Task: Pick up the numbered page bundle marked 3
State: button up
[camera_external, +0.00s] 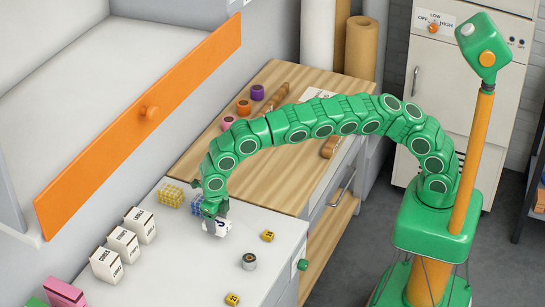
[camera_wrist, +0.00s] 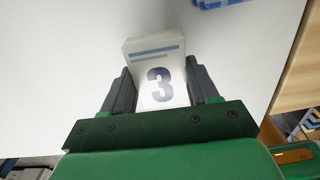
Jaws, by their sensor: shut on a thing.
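The page bundle marked 3 (camera_wrist: 157,72) is a white block with a blue stripe and a dark numeral 3. In the wrist view it sits between the two dark fingers of my gripper (camera_wrist: 162,88), which touch its sides. In the external view my gripper (camera_external: 214,215) points down at the white worktop, and the bundle (camera_external: 217,228) shows below it. I cannot tell whether the bundle touches the worktop or is slightly above it.
White labelled boxes (camera_external: 122,243) stand left on the white worktop (camera_external: 195,275). Yellow (camera_external: 171,194) and blue (camera_external: 197,205) grid-like items are behind. An orange-edged drawer or flap (camera_external: 140,125) overhangs the left.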

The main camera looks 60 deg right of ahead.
jog(key=shift+s+d+r, duration=0.2)
jog(key=shift+s+r, duration=0.05)
jog(key=shift+r, duration=0.2)
jog(key=shift+s+d+r, duration=0.15)
jog(key=shift+s+r, duration=0.05)
jog(key=shift+r, duration=0.2)
jog(key=s+d+r, duration=0.6)
jog(key=s+r, duration=0.2)
jog(key=s, duration=0.2)
jog(key=shift+s+d, duration=0.25)
jog(key=shift+s, duration=0.15)
